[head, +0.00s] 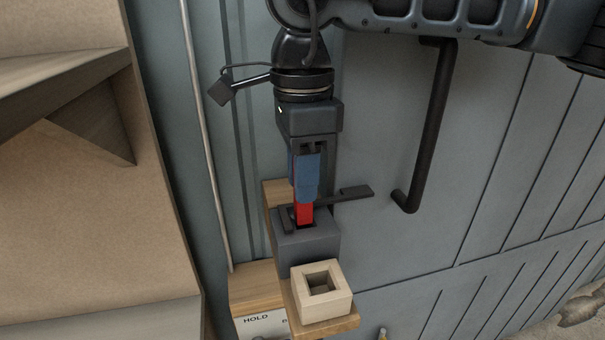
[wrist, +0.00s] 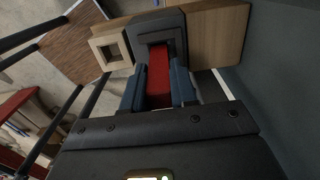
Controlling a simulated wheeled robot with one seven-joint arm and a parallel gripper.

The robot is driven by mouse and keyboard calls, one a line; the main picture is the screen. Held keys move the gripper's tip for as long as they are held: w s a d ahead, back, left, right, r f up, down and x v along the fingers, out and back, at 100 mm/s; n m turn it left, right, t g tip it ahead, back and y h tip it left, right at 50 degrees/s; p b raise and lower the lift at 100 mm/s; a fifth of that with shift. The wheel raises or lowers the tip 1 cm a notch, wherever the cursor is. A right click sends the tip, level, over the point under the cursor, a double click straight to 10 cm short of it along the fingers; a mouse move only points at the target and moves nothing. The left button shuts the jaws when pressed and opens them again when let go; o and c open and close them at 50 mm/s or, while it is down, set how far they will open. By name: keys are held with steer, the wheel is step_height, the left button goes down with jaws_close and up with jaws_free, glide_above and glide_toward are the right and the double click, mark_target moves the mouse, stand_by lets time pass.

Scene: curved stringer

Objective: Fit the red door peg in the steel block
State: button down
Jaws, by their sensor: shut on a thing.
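The red door peg (head: 304,212) stands upright between the blue fingers of my gripper (head: 305,190). Its lower end is at the opening of the dark grey steel block (head: 312,246), and the tip is hidden by the block. I cannot tell how deep it sits. In the wrist view the red peg (wrist: 158,72) runs from between the fingers of my gripper (wrist: 160,88) to the mouth of the steel block (wrist: 147,27). My gripper is shut on the peg, just above the block.
A pale block with a square hole (head: 321,291) sits beside the steel block on a wooden shelf (head: 262,284). A black door handle (head: 432,130) is to the right. A thin metal rod (head: 207,130) runs down at the left. A "HOLD" label (head: 262,324) is below.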

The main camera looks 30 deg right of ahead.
steer(key=shift+s+f, duration=0.2)
steer(key=shift+f, duration=0.35)
steer(key=shift+w+r, duration=0.15)
steer(key=shift+r, duration=0.4)
steer(key=shift+b, duration=1.3)
stand_by(1.1)
steer(key=shift+f+b, duration=0.45)
steer(key=shift+b, duration=0.05)
steer(key=c, duration=0.8)
jaws_free()
steer(key=shift+f, duration=0.15)
